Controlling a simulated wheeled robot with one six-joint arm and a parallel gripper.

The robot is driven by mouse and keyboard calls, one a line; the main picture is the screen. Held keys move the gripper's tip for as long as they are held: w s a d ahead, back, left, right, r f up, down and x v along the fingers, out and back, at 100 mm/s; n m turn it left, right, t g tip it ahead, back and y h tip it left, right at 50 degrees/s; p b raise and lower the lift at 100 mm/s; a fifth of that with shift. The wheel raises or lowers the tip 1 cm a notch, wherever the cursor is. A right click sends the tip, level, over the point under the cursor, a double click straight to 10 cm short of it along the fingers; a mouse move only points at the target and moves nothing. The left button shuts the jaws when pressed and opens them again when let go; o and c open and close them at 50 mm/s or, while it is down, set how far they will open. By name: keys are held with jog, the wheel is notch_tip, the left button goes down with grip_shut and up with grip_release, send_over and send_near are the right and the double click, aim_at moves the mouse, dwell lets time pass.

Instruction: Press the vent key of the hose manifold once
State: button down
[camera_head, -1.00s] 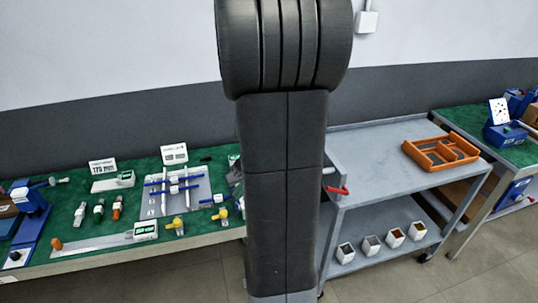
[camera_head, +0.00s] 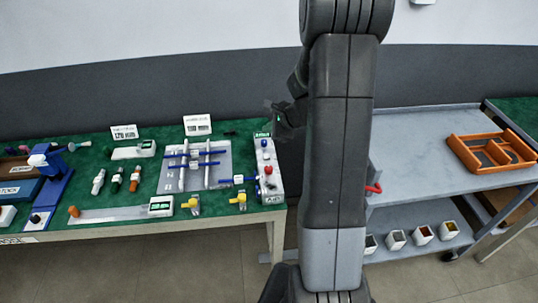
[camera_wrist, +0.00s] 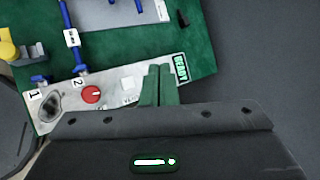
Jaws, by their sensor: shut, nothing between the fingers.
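The hose manifold (camera_head: 268,178) is a pale box at the right end of the green bench, with a red knob, a blue knob and a small display on top. In the wrist view its pale panel (camera_wrist: 112,90) carries a red knob (camera_wrist: 92,94), a lit READY display (camera_wrist: 180,67) and ports marked 1 and 2. My gripper (camera_wrist: 157,72) is shut and empty, its fingers over the panel between the red knob and the display. A small label beside the fingers is partly legible. The vent key is not clearly visible; the fingers may hide it. I cannot tell whether they touch the panel.
Blue hose fittings (camera_wrist: 80,55) run into the manifold. Yellow valves (camera_head: 238,201) stand left of it, near the bench front. A grey cart (camera_head: 425,150) with an orange tray (camera_head: 488,167) stands to the right. My arm blocks part of the head view.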

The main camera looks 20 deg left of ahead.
aim_at(269, 157)
notch_tip(269, 157, down, 9)
jog(key=b, duration=0.7)
jog(key=shift+f+b, duration=0.1)
jog(key=shift+b, duration=0.3)
dwell(1.6)
jog(key=shift+f+b, duration=0.25)
jog(key=shift+b, duration=0.05)
jog(key=shift+f+b, duration=0.45)
dwell(0.6)
jog(key=shift+r+p, duration=0.7)
jog(key=shift+r, duration=0.2)
jog(key=shift+r, duration=0.1)
jog(key=shift+r+p, duration=2)
jog(key=shift+r, duration=0.4)
